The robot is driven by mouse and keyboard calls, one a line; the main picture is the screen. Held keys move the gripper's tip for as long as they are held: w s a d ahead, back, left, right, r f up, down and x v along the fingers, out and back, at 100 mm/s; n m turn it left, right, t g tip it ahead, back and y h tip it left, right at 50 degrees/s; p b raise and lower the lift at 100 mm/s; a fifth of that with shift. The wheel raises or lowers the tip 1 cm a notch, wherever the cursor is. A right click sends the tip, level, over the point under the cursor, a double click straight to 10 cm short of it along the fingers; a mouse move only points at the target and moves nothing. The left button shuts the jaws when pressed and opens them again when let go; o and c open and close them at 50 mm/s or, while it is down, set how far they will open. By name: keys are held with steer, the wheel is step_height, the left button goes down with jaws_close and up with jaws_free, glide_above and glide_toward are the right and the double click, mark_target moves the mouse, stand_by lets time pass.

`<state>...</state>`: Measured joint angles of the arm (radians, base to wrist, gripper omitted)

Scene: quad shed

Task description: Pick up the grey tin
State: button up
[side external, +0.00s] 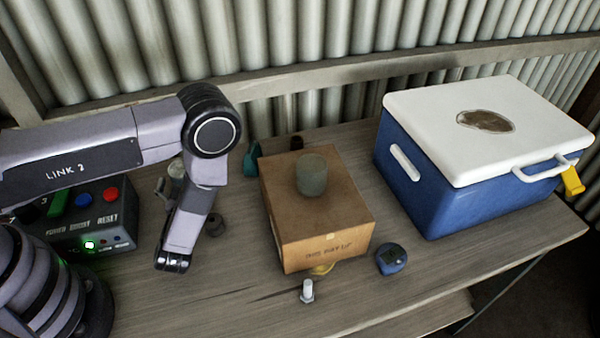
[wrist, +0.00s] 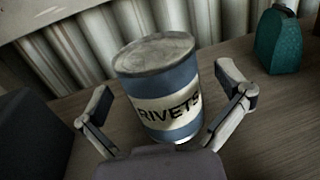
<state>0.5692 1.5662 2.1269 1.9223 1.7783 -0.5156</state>
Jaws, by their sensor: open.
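A plain grey-green tin (side external: 312,174) stands upright on top of a cardboard box (side external: 325,240) in the side view. Another tin (wrist: 158,95), with a grey lid, blue and white bands and the word RIVETS, stands on the bench in the wrist view. My gripper (wrist: 164,84) is open, with one finger on each side of the RIVETS tin. In the side view my arm hides most of the RIVETS tin and the gripper, well left of the cardboard box.
A control box with buttons (side external: 92,222) stands left of my wrist. A teal object (wrist: 277,40) is at the back right of the RIVETS tin. A blue cooler (side external: 440,190) with a white lid, a blue tape measure (side external: 391,259) and a bolt (side external: 307,291) are further right. The corrugated wall is behind.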

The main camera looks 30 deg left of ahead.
steer(key=shift+w+a, duration=0.25)
steer(key=shift+w, duration=0.1)
steer(key=shift+c, duration=0.3)
steer(key=c, duration=1.2)
steer(key=shift+r, duration=0.1)
